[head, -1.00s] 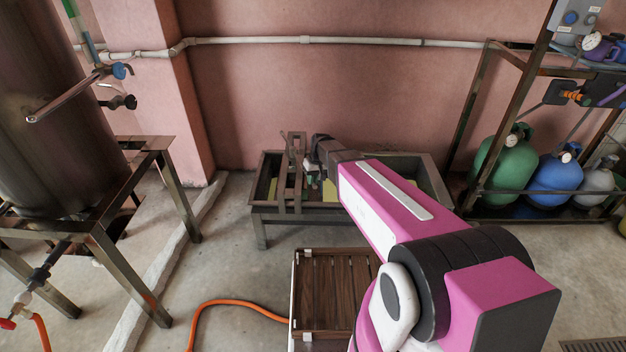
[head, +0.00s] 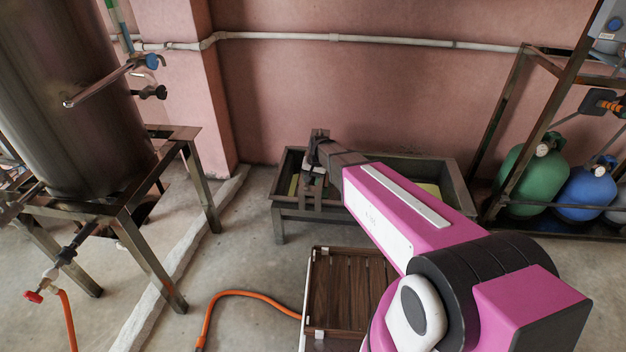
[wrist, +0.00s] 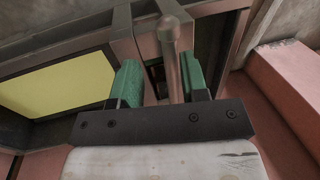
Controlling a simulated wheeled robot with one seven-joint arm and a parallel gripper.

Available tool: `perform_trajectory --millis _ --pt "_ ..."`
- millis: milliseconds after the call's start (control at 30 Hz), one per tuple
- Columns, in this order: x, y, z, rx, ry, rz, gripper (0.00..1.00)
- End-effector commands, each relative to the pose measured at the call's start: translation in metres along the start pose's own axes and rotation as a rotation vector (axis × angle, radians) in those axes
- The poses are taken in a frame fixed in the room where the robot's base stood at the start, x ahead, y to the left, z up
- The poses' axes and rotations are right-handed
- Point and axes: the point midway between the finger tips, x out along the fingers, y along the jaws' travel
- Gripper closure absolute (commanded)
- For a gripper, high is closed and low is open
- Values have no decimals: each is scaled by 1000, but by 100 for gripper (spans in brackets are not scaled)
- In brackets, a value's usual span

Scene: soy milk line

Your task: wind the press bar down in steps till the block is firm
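The press frame (head: 309,207) stands upright at the left part of a grey metal trough (head: 458,190). Its upper part is largely hidden by my gripper (head: 316,168) in the head view. In the wrist view my gripper (wrist: 162,82) has its two green fingers apart. A round-ended metal bar (wrist: 169,45) stands in the gap, nearer the right finger, with clear space on its left. I cannot tell whether it touches that finger. A flat pale yellow surface (wrist: 58,86) lies inside the trough; I cannot tell whether it is the block.
A steel tank (head: 75,100) on a metal stand is at left. An orange hose (head: 235,293) crosses the floor. Green (head: 535,180) and blue (head: 588,193) gas cylinders stand at right.

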Motion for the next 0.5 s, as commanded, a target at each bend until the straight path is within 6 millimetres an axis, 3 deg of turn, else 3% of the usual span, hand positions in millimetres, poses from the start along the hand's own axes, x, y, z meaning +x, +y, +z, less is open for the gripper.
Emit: perform_trajectory --millis 267,500 --pt "-8 0 0 -1 0 1 59" --pt "-47 0 1 -1 1 0 59"
